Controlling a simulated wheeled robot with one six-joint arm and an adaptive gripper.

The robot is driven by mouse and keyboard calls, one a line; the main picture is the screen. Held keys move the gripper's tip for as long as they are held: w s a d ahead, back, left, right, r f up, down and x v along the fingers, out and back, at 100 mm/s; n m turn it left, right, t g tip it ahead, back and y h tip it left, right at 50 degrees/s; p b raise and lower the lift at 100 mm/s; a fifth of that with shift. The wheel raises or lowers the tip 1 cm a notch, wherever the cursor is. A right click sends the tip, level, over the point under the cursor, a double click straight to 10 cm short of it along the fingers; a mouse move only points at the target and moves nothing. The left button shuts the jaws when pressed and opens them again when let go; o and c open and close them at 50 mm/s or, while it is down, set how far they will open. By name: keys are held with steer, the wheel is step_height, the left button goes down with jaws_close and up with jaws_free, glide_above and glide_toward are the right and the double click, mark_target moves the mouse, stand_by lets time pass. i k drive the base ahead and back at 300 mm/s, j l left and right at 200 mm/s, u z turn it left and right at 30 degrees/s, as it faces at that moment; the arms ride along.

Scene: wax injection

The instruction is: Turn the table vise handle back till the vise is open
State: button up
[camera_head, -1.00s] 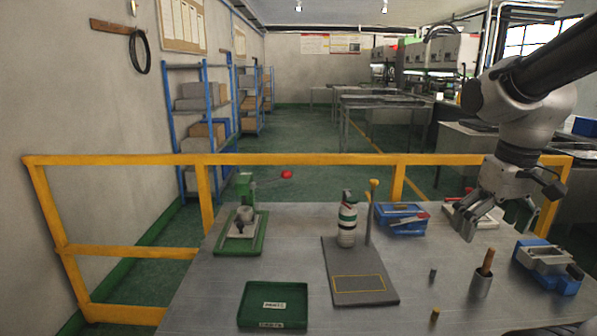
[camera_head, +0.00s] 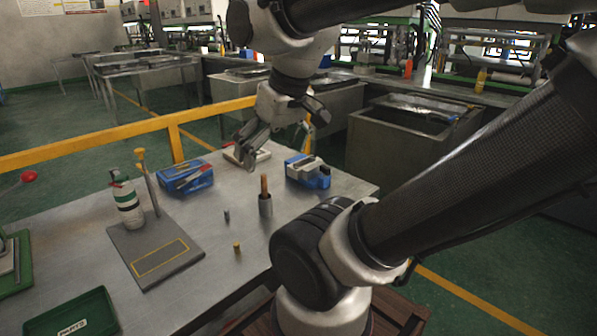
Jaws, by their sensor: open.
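The table vise (camera_head: 309,172), blue and grey, stands at the right back part of the metal table. Its handle is too small to make out, and I cannot tell how far its jaws are apart. My gripper (camera_head: 247,163) hangs above the table to the left of the vise, fingers pointing down and apart, with nothing seen between them. It is apart from the vise in the picture.
A blue box (camera_head: 186,178) with red items is left of my gripper. A green tray (camera_head: 72,318) lies front left.

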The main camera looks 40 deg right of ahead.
mark_target(326, 170)
steer(key=k+z, duration=0.15)
steer(key=z, duration=0.2)
steer(key=k+z, duration=0.1)
steer(key=z, duration=0.25)
